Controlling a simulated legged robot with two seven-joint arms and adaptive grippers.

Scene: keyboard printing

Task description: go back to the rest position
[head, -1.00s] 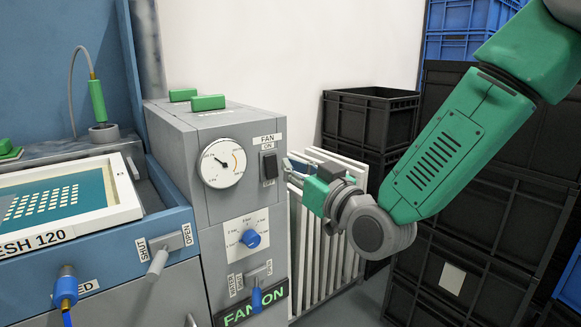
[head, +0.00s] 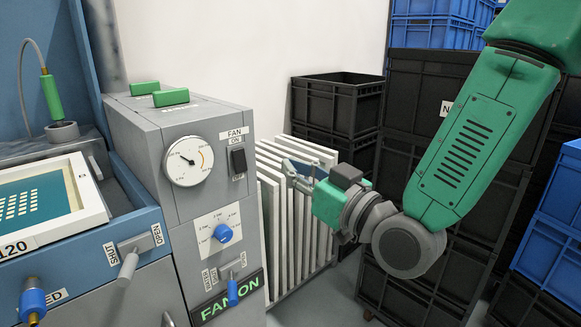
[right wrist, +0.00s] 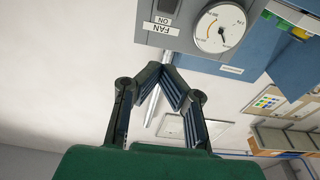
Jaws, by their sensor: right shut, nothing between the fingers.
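My right gripper (head: 290,172) is at the middle of the head view, on the green and grey right arm that comes in from the upper right. It stands to the right of the grey control box (head: 205,170), in front of the white slatted rack. In the right wrist view its dark fingers (right wrist: 172,72) come together at the tips with nothing between them. They are apart from the box's fan switch (head: 238,160) and dial gauge (head: 189,161). The left gripper is not in view.
A blue machine with a framed screen (head: 92,200) and a shut/open lever (head: 130,262) stands at the left. A white slatted rack (head: 277,230) is beside the box. Black crates (head: 335,105) and blue crates (head: 555,232) are stacked at the back and right.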

